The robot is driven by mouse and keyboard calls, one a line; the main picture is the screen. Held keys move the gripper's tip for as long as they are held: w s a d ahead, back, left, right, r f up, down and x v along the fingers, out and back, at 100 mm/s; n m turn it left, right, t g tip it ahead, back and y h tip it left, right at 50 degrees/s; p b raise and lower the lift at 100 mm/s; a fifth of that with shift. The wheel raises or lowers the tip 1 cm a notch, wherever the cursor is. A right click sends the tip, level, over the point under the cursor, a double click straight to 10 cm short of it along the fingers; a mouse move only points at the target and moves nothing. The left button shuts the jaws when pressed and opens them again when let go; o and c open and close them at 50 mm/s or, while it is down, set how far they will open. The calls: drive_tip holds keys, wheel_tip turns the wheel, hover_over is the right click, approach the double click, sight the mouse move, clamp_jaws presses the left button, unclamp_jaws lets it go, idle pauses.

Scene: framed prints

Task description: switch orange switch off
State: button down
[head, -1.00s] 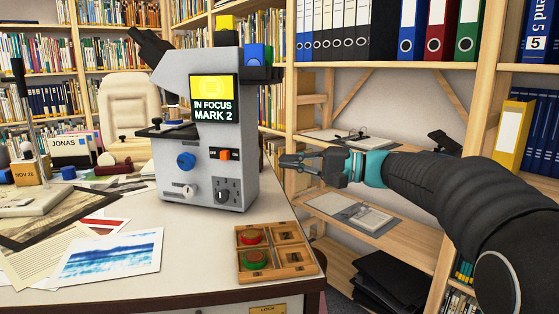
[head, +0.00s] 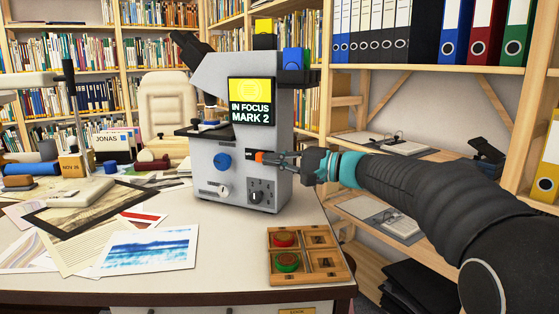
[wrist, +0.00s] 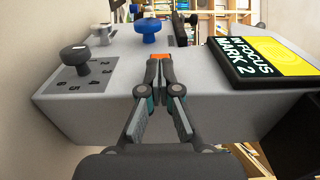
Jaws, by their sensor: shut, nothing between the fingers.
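The grey microscope (head: 238,178) stands on the desk, its lit screen (head: 252,101) reading IN FOCUS MARK 2. The orange switch (head: 259,156) is on its front face below the screen, partly covered by my gripper (head: 268,159). In the wrist view, only a strip of the orange switch (wrist: 160,56) shows just beyond the closed tips of my gripper (wrist: 158,63). My gripper is shut and empty, its tips at or very near the switch. I cannot tell whether they touch. The switch's label and position are hidden.
A blue knob (head: 222,162), a white knob (head: 225,192) and a black dial (head: 256,197) sit around the switch. A wooden tray (head: 335,277) with red and green round pieces lies in front. Prints cover the desk's left; shelves stand behind.

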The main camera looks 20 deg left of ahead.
drive_tip(key=shift+w+a+b, duration=0.1)
drive_tip(key=shift+a+b, duration=0.3)
drive_tip(key=shift+a, duration=0.65)
drive_tip(key=s+d+b, duration=0.1)
drive_tip(key=d+b, duration=0.1)
drive_tip(key=d, duration=1.2)
drive_tip(key=shift+s, duration=0.15)
